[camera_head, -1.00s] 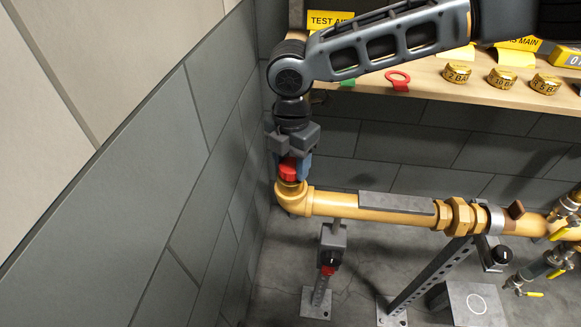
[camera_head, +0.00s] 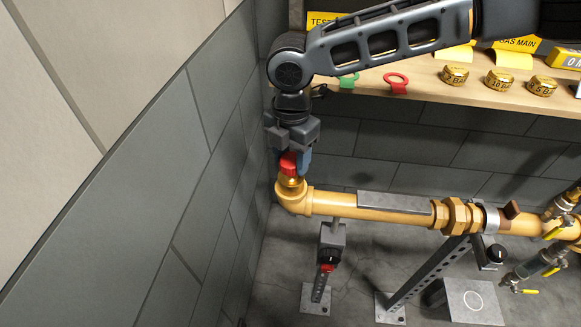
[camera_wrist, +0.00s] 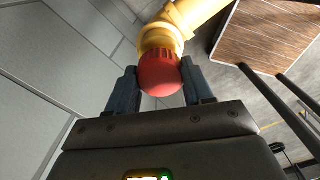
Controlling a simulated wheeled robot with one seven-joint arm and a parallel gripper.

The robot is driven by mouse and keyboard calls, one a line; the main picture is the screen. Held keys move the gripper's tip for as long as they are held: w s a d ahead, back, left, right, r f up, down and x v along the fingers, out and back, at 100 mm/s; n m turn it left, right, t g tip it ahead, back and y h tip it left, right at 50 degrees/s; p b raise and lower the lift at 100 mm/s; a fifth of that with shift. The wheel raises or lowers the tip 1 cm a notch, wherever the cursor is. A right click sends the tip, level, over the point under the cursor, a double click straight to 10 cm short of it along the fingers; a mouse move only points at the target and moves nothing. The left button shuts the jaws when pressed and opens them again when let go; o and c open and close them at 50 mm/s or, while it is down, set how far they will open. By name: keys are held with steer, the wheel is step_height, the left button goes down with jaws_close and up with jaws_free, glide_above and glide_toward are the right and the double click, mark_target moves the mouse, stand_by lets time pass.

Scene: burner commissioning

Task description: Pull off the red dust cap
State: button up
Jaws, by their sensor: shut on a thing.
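The red dust cap (camera_head: 288,163) is at the upturned end of the yellow pipe's elbow (camera_head: 293,197), at the left by the wall. My gripper (camera_head: 291,158) points down from above and is shut on the cap, with a blue finger on either side. A brass-coloured fitting (camera_head: 290,181) shows just below the cap. In the wrist view the cap (camera_wrist: 160,74) sits between both fingers, with the yellow pipe (camera_wrist: 160,38) directly behind it. I cannot tell whether the cap still touches the fitting.
The grey tiled wall (camera_head: 190,170) is close on the left. Behind is a wooden shelf (camera_head: 440,92) with a green ring tag (camera_head: 348,80), a red ring tag (camera_head: 396,83) and several gold caps. The pipe runs right to valves with yellow handles, over metal supports.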

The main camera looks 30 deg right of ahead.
mark_target(291, 159)
steer(key=shift+r, duration=0.25)
stand_by(0.3)
steer(key=shift+r+p, duration=1.8)
steer(key=shift+r, duration=0.2)
steer(key=shift+f, duration=0.15)
